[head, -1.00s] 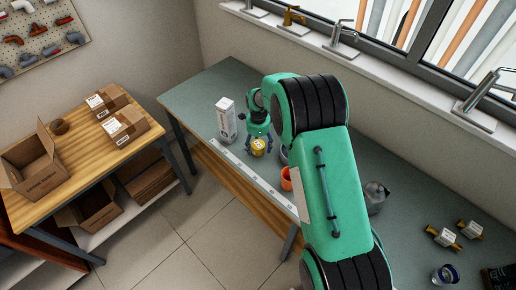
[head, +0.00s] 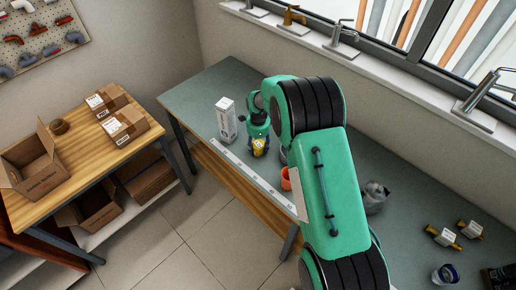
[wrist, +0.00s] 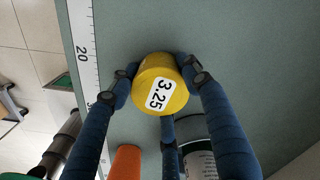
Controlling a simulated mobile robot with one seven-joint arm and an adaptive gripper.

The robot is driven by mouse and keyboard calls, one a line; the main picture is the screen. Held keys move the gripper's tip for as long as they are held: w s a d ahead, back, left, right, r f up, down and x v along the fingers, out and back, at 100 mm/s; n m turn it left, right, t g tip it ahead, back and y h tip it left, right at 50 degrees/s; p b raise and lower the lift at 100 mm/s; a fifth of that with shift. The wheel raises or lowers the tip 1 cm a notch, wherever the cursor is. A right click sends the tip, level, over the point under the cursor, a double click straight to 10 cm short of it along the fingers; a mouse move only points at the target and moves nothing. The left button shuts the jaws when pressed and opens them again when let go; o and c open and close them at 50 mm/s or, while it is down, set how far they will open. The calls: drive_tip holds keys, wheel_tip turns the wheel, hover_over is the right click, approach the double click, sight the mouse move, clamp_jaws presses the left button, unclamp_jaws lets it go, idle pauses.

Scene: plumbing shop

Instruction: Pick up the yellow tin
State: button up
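The yellow tin (head: 260,144) is near the far left part of the grey-green workbench, close to its front edge. In the wrist view the yellow tin (wrist: 150,72) shows a white label reading 3.25. My gripper (head: 259,139) is over it from above. In the wrist view the blue fingers of my gripper (wrist: 158,78) are closed in on the tin, with fingertips against its left and right sides. I cannot tell whether the tin is clear of the bench top.
A tall white box (head: 226,120) stands left of the tin. An orange cup (head: 287,179) stands to its right, near a ruler strip (head: 240,168) along the front edge. A metal pot (head: 375,194) and brass valves (head: 441,236) are farther right. The far left bench top is clear.

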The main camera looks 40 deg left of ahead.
sight(258, 144)
drive_tip(key=shift+c, duration=0.9)
drive_tip(key=shift+r, duration=0.15)
drive_tip(key=shift+r, duration=4.85)
